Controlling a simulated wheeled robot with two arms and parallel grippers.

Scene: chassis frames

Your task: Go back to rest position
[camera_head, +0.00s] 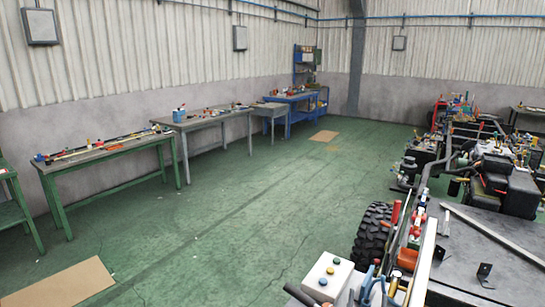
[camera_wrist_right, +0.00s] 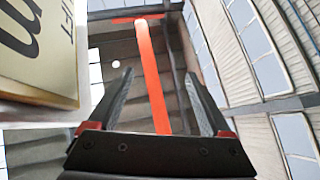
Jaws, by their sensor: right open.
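My right gripper (camera_wrist_right: 159,75) shows in the right wrist view. Its two dark fingers stand wide apart, with nothing held between them. Behind the fingers are the roof, windows and an orange-red beam (camera_wrist_right: 152,70). I cannot make out either gripper clearly in the head view. My left gripper is not in view.
In the head view, a chassis with a black tyre (camera_head: 372,236) and a grey worktop (camera_head: 490,245) with tools fill the right. A white button box (camera_head: 328,272) is at bottom centre. Workbenches (camera_head: 105,156) line the left wall. The green floor (camera_head: 235,225) between is mostly clear.

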